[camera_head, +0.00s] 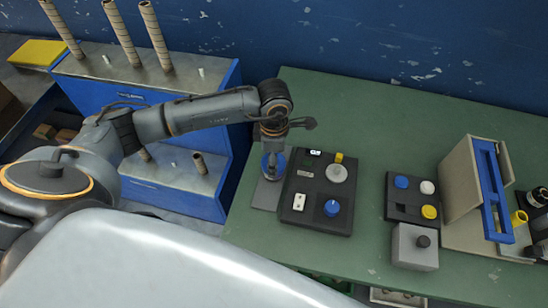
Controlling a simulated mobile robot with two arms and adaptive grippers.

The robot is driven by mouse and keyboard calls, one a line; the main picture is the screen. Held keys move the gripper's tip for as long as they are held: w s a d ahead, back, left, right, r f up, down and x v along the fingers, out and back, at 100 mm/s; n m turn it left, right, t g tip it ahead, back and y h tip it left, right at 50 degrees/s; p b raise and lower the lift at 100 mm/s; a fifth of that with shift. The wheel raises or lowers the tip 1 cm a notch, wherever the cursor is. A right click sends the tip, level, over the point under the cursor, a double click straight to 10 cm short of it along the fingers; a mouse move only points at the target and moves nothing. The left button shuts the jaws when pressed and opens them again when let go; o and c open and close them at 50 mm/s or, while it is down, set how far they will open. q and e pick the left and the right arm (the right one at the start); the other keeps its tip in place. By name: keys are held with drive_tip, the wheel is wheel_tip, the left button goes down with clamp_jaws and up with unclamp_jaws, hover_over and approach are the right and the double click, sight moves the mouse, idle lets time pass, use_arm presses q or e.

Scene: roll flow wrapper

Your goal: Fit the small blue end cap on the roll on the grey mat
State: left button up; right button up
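My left gripper (272,142) points down at the left end of the green bench, directly above a round blue piece (267,170) on the grey mat (263,198). The gripper's fingertips overlap this piece, so I cannot tell whether they grip it or whether it sits on a roll. A small blue round cap (401,182) lies in a dark tray (398,212), beside a white one (427,187) and a yellow one (430,211). My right gripper is not in view.
A black panel (300,215) with a blue knob (332,208) stands just right of the mat. A grey box (414,246) and a beige and blue machine (462,180) stand farther right. A blue rack (210,205) with upright rolls (122,35) is left. The back bench is clear.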

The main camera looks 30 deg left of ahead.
use_arm(q)
drive_tip(key=shift+f+b, duration=0.15)
drive_tip(key=shift+b, duration=0.2)
idle(0.3)
drive_tip(key=o, duration=1.1)
drive_tip(key=shift+r+p, duration=2.3)
drive_tip(key=shift+r, duration=1.75)
